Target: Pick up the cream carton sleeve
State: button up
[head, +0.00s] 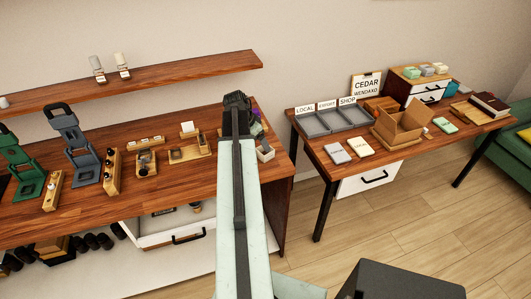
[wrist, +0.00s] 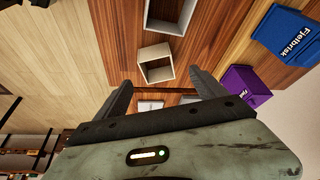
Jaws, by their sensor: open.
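A cream, hollow, box-like sleeve (wrist: 155,50) stands on the wooden tabletop in the wrist view, just beyond my fingertips. A second pale open box (wrist: 165,27) is farther up in that view; which of the two is the named carton sleeve is not certain. In the head view one pale open box (head: 266,154) shows at the bench's right end, beside my arm. My gripper (wrist: 163,86) is open, its dark fingers spread apart with no sleeve between them. In the head view my gripper (head: 237,101) is seen from behind, and my arm hides part of the bench.
A blue box (wrist: 287,35) and a purple box (wrist: 245,86) stand to the right in the wrist view. Small wooden holders (head: 189,149) stand left of my arm on the bench. A second desk (head: 410,148) with trays and an open carton (head: 399,125) is at right.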

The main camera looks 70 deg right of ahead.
jog(key=b+x, duration=0.2)
jog(key=x, duration=0.1)
jog(key=shift+w+a+b, duration=0.1)
jog(key=shift+b, duration=0.25)
jog(key=shift+r, duration=0.1)
jog(key=b+x, duration=0.4)
jog(key=x, duration=0.1)
jog(key=shift+s+b, duration=0.25)
jog(key=shift+b, duration=0.1)
jog(key=c, duration=0.9)
